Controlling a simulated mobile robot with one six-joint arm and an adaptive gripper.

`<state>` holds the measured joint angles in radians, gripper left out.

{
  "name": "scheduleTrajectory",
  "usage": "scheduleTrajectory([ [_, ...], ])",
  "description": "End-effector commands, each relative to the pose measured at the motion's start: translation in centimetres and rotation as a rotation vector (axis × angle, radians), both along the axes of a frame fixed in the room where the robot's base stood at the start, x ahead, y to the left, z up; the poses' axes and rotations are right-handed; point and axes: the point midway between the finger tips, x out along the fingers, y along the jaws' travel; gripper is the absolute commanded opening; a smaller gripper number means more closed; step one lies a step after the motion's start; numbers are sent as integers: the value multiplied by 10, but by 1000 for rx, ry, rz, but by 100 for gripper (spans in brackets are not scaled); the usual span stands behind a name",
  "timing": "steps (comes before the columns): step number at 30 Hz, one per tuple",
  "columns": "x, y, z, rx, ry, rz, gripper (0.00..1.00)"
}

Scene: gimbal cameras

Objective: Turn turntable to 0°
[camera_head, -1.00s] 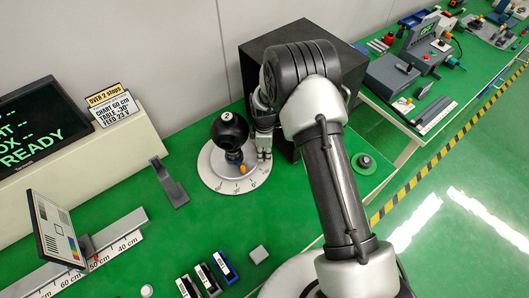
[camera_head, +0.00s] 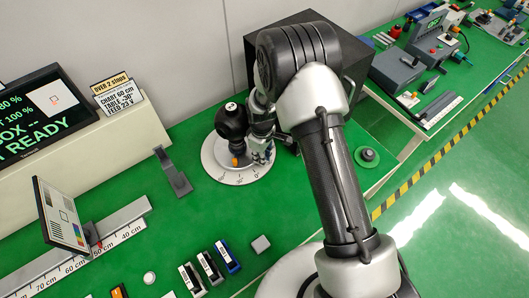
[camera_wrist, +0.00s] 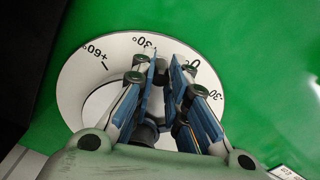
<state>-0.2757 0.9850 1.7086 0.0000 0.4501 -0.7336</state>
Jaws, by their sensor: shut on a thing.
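The turntable (camera_head: 212,164) is a pale disc with a degree scale on the green bench. A black ball (camera_head: 231,121) marked 2 stands on it, and an orange piece (camera_head: 235,160) sits at its front. My gripper (camera_head: 263,154) reaches down at the disc's right side, next to the ball. In the wrist view my gripper (camera_wrist: 164,62) is shut over the turntable (camera_wrist: 78,82), its fingertips between the 30° and 0° labels. The part held between the fingers is hidden, and the ball's top is not clear there.
A dark box (camera_head: 355,68) stands close behind my arm. A grey bracket (camera_head: 173,173) and a chart (camera_head: 60,215) on a rail stand left. Small blocks (camera_head: 208,266) lie in front.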

Motion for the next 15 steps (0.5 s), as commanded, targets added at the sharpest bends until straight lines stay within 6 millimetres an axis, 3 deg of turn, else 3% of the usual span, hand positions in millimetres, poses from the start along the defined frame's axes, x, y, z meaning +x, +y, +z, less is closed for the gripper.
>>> scheduleTrajectory([
  [15, -18, 20, 0, 2, -4, -203, 0],
])
